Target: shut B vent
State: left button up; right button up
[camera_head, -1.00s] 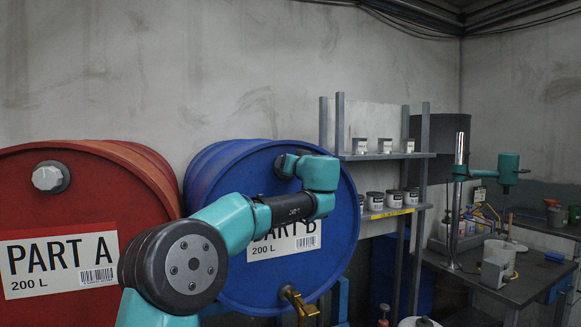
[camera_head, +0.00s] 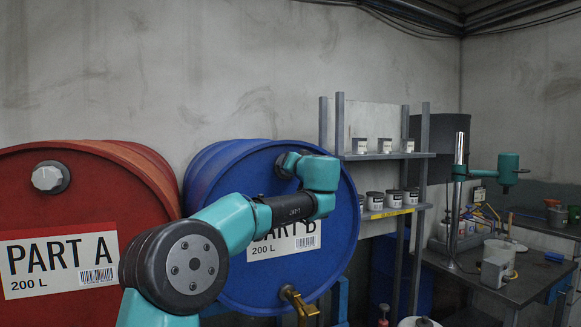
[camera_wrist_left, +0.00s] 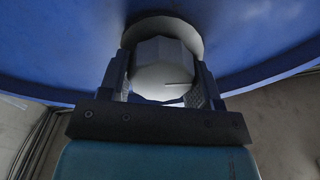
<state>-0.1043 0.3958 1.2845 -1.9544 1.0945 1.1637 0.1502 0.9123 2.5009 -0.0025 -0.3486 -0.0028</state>
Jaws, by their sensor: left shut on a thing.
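The blue PART B drum (camera_head: 215,180) lies on its side with its round face toward me. My right gripper is not in view.
A red PART A drum (camera_head: 95,205) with a white cap (camera_head: 47,178) lies to the left. A brass tap (camera_head: 297,300) sticks out low on the blue drum. A shelf (camera_head: 385,156) with several small cans and a bench (camera_head: 520,285) stand to the right.

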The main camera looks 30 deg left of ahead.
pick_arm(q)
jog(key=m, duration=0.4)
jog(key=shift+w+f, duration=0.1)
jog(key=m, duration=0.4)
jog(key=shift+d+f, duration=0.1)
jog(key=m, duration=0.3)
jog(key=shift+f+m, duration=0.1)
jog(key=shift+m, duration=0.2)
jog(key=shift+f+m, duration=0.1)
jog(key=shift+m, duration=1.8)
jog(key=o, duration=0.9)
